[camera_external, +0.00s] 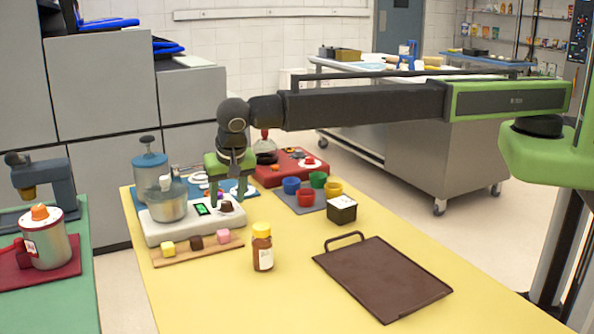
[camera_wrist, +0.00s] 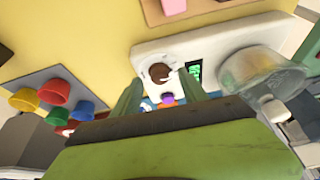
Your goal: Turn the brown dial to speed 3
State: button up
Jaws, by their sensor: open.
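The brown dial (camera_external: 226,206) sits on the front of a white mixer base (camera_external: 180,231), right of a small green-lit screen (camera_external: 202,209). In the wrist view the brown dial (camera_wrist: 160,72) shows on its white disc, just beyond and between my fingertips. My gripper (camera_external: 228,190) points down over the right end of the base, with its fingers apart. In the wrist view my gripper (camera_wrist: 159,80) is open and empty, its green fingers on either side of the dial. I cannot tell whether they touch it. The dial's speed marks are too small to read.
A clear bowl (camera_external: 167,202) stands on the base's left. A board (camera_external: 198,250) with small coloured blocks lies in front. A yellow-capped bottle (camera_external: 262,247), black box (camera_external: 342,210), brown tray (camera_external: 382,278) and coloured cups (camera_external: 306,198) stand to the right.

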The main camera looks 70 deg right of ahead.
jog(key=p+v, duration=1.4)
jog(key=v, duration=0.2)
jog(key=shift+s+r, duration=0.1)
jog(key=d+n+y, duration=0.7)
jog(key=d+n, duration=0.4)
jog(key=n, duration=0.7)
jog(key=shift+h, duration=0.3)
jog(key=b+x, duration=1.6)
jog(key=x, duration=0.1)
jog(key=shift+a+f, duration=0.3)
jog(key=shift+r, duration=0.15)
